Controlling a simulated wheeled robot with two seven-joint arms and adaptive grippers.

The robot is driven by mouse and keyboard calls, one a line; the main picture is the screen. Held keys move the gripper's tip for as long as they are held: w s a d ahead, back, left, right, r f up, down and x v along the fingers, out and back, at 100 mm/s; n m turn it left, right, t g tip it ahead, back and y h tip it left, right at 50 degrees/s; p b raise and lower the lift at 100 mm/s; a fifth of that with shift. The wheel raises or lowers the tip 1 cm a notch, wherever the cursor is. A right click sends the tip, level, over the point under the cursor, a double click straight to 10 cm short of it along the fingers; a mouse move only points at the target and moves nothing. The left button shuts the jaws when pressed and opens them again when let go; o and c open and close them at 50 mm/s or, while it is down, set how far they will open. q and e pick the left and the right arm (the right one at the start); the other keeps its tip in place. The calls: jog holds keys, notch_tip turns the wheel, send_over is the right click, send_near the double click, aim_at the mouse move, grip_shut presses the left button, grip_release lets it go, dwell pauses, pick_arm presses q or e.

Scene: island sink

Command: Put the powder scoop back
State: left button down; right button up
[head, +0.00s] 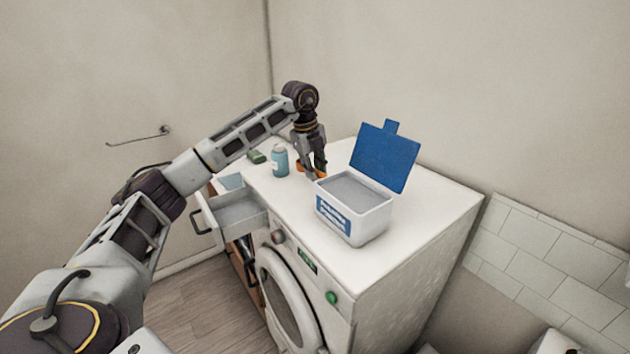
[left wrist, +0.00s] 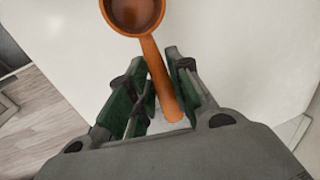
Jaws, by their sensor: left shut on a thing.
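The orange powder scoop (left wrist: 137,14) is between the green pads of my left gripper (left wrist: 158,75), which is shut on its handle. In the head view my left gripper (head: 314,165) points down over the white washing machine's top, just behind and left of the powder box. A little of the orange scoop (head: 303,169) shows by the fingertips there. The white powder box (head: 372,222) with a blue label stands on the machine. Its blue lid (head: 384,157) is raised open, and pale grey powder (head: 350,188) fills it. My right gripper is not in view.
A blue bottle (head: 280,161) and a small green item (head: 256,156) stand left of my gripper. The machine's top is clear in front of and right of the box.

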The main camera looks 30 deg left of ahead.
pick_arm(q)
jog(key=shift+f, duration=0.1)
jog(key=shift+s+p+x, duration=0.15)
jog(key=shift+p+x, duration=0.05)
jog(key=shift+x, duration=0.55)
jog(key=shift+s+p+x, duration=0.15)
jog(key=shift+x, duration=0.55)
jog(key=shift+a+f, duration=0.2)
jog(key=shift+f, duration=0.15)
jog(key=shift+f, duration=0.1)
jog(key=c, duration=1.3)
grip_release()
jog(key=d+b+v, duration=0.1)
jog(key=b+v, duration=0.1)
jog(key=v, duration=1)
jog(key=shift+a, duration=0.45)
